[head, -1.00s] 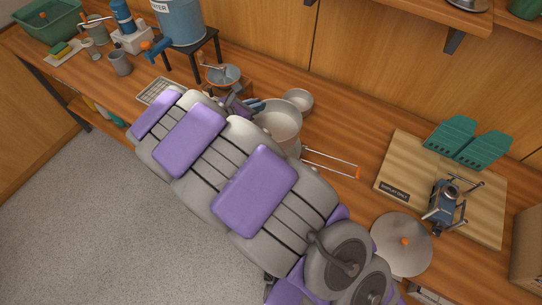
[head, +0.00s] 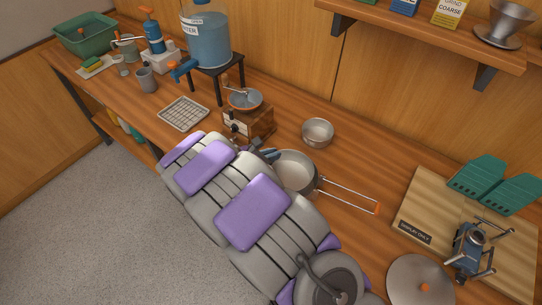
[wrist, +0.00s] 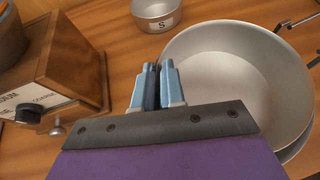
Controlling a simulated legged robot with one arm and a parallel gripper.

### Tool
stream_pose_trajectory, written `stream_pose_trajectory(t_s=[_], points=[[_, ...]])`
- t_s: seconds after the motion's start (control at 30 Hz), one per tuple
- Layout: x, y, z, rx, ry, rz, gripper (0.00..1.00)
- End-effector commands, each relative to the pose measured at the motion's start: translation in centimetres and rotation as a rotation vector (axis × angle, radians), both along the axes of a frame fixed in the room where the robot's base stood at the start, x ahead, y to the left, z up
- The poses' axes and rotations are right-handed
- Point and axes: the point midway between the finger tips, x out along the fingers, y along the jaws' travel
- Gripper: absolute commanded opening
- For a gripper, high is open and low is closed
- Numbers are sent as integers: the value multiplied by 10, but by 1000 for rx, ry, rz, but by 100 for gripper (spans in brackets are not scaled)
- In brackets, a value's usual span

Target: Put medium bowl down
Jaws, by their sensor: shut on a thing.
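The medium bowl (wrist: 235,80) is a plain grey metal bowl, seen from above at the right of the wrist view. My gripper (wrist: 157,85) is shut on its left rim. The bowl is upright and empty. A second metal rim shows just under its lower right edge. In the head view the bowl (head: 294,168) is at or in a pot with a long wire handle (head: 350,195). I cannot tell whether it rests there. My gripper (head: 268,153) is partly hidden by my arm in that view.
A small bowl marked S (head: 318,133) stands behind. A wooden grinder (head: 248,125) is close on the left. A wooden board (head: 415,215) with a small stove (head: 470,250) and a round lid (head: 420,283) are to the right. Bare counter lies between the small bowl and the board.

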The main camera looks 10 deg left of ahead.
Motion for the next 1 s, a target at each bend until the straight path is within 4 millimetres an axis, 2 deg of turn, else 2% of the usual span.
stream_pose_trajectory(t_s=[0.23,0.77,0.8,1.0], points=[[0,0,1,1,-2,0,0],[0,1,-11,1,-2,1,0],[0,1,-11,1,-2,0,12],[0,1,-11,1,-2,0,32]])
